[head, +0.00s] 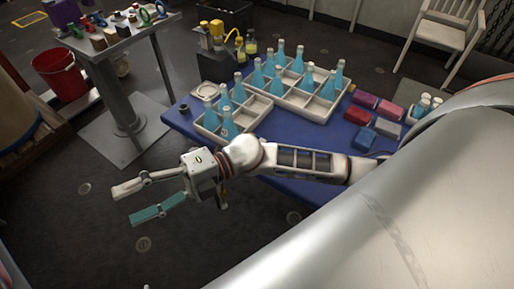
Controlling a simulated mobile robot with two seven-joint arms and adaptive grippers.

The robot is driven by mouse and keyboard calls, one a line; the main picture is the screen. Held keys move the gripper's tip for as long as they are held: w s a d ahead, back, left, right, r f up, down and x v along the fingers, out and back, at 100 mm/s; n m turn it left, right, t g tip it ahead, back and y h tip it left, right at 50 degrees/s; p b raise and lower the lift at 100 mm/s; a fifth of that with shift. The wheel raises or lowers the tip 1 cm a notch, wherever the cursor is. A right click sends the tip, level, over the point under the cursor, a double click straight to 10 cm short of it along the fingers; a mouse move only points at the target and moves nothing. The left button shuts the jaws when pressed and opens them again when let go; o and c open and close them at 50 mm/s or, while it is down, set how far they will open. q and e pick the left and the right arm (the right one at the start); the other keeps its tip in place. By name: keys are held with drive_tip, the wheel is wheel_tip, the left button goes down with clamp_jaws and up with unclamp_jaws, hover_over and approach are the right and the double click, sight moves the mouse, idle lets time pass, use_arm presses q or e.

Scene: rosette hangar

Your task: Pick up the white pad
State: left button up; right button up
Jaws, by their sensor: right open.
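Several small coloured pads lie on the right part of the blue table. A whitish-grey pad (388,129) is the palest of them, beside a dark red pad (357,115) and a blue pad (364,138). My right gripper (145,202) is open and empty, with one pale finger and one teal finger. It hangs over the floor, off the table's near left side, far to the left of the pale pad. My right forearm crosses the front of the table, below the pads in the picture. My left gripper is not in view.
Divided crates (331,107) with blue bottles fill the middle of the blue table (180,123). A small grey stand (113,47) with assorted items and a red bucket (60,75) are at upper left. A white chair (449,32) is at upper right. Floor at lower left is clear.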

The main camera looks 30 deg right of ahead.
drive_tip(key=d+f+n+g+h, duration=0.4)
drive_tip(key=d+f+n+h, duration=0.3)
drive_tip(key=d+f+h, duration=0.3)
drive_tip(key=w+d+t+h, duration=0.1)
drive_tip(key=w+d+h, duration=0.2)
drive_tip(key=d, duration=0.5)
drive_tip(key=w+d+r+t+h, duration=0.1)
drive_tip(key=w+d+h, duration=0.2)
drive_tip(key=d, duration=0.5)
drive_tip(key=w+d+r+m+t+h, duration=0.1)
drive_tip(key=w+d, duration=0.3)
drive_tip(key=d, duration=0.4)
drive_tip(key=shift+w+d+r+t+h, duration=0.15)
drive_tip(key=shift+d+t+h, duration=0.2)
drive_tip(key=shift+h, duration=0.55)
drive_tip(key=shift+d+f, duration=0.45)
drive_tip(key=shift+f, duration=0.4)
wheel_tip(320, 180, down, 6)
drive_tip(key=shift+r+b, duration=0.1)
drive_tip(key=shift+b, duration=0.35)
drive_tip(key=c, duration=0.9)
